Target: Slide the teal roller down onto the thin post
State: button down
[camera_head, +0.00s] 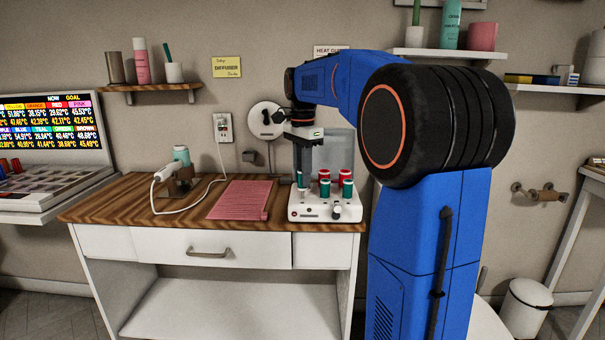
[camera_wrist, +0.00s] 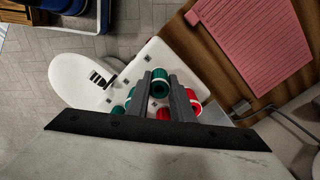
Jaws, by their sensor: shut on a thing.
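My gripper (camera_wrist: 160,80) points down over the white roller stand and is shut on a teal roller (camera_wrist: 160,90), which sits between its fingertips in the wrist view. Other teal rollers (camera_head: 347,188) and red rollers (camera_head: 323,175) stand upright on the stand, just right of the gripper.
The stand is at the right end of a wooden counter (camera_head: 120,200). A pink ribbed mat (camera_head: 238,200) lies left of it. A clear panel (camera_head: 340,145) rises behind the rollers.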

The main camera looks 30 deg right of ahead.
jog(key=shift+f, duration=1.4)
jog(key=c, duration=1.5)
grip_release()
jog(key=shift+r, duration=0.1)
notch_tip(320, 180, up, 17)
jog(key=shift+r, duration=0.1)
jog(key=s+a+f+n+t, duration=0.1)
jog(key=s+a+f+n, duration=0.4)
jog(key=s+f, duration=0.5)
jog(key=s+a+f+n+t, duration=0.2)
jog(key=s+a+f+n, duration=0.3)
jog(key=s+f, duration=0.5)
jog(key=s+a+f+n+t, duration=0.1)
jog(key=s+a+f+n, duration=0.4)
jog(key=s+f, duration=0.5)
jog(key=shift+s+a+f+n+t, duration=0.1)
jog(key=shift+a+f+n+t, duration=0.1)
jog(key=shift+f+n, duration=0.45)
jog(key=shift+s+a+f+n+t, duration=0.1)
jog(key=shift+a+f+n+t, duration=0.1)
jog(key=shift+f+n, duration=0.4)
